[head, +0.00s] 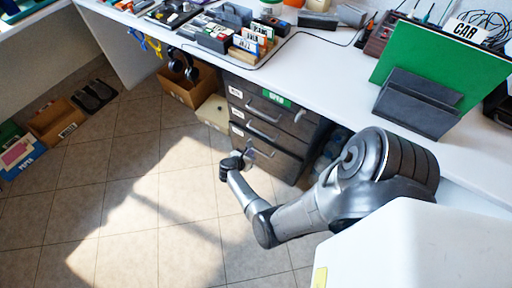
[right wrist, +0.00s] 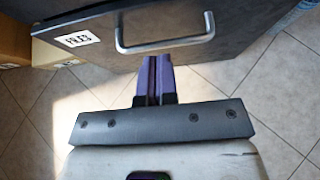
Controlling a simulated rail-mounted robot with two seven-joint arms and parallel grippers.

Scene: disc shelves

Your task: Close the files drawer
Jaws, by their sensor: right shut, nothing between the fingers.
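The dark grey drawer unit (head: 268,125) stands under the white desk, its drawers stacked with metal bar handles. In the right wrist view the files drawer (right wrist: 225,20) fills the top, with a white FILES label (right wrist: 77,38) and a metal handle (right wrist: 165,45). In the head view the lowest drawer (head: 275,160) is partly hidden by my right gripper; how far it stands out is hard to tell. My right gripper (head: 248,155) is shut and empty before the lower drawer. Its purple fingers (right wrist: 156,75) point at the drawer front just below the handle; contact cannot be told.
A cardboard box with headphones (head: 188,85) and a pale box (head: 213,113) stand left of the unit. The desk top (head: 310,60) holds disc racks and a green board (head: 430,65). Tiled floor (head: 130,170) in front is clear. More boxes (head: 55,122) lie far left.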

